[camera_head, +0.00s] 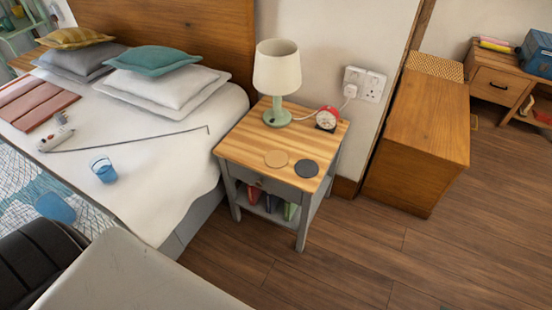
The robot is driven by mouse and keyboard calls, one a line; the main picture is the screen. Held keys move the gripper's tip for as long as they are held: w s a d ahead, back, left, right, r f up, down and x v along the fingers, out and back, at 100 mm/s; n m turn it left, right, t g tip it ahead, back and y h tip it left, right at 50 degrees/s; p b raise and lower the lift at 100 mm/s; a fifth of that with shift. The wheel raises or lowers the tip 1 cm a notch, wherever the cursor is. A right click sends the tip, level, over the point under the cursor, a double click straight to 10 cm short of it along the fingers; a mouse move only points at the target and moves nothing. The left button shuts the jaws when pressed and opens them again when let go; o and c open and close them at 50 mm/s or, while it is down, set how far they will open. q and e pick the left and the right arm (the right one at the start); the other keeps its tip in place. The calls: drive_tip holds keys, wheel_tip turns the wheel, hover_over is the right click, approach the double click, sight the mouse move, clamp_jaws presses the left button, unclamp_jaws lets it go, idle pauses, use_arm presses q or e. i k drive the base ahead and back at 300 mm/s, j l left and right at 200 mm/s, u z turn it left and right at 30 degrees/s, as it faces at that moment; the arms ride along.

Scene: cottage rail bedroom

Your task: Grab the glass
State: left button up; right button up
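A small blue glass (103,170) stands on the white bed sheet, near the side of the bed facing me. Its rim is open at the top and nothing covers it. Neither of my grippers is in this view, so I cannot see their distance from the glass or whether they hold anything.
A white device (56,139) and a thin dark rod (140,142) lie behind the glass. A nightstand (240,141) right of the bed bears a lamp (277,72), a red alarm clock (327,118) and two round coasters (292,163). The wooden floor (370,250) at right is clear.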

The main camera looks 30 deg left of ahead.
sight(101, 164)
drive_tip(key=u, duration=2.2)
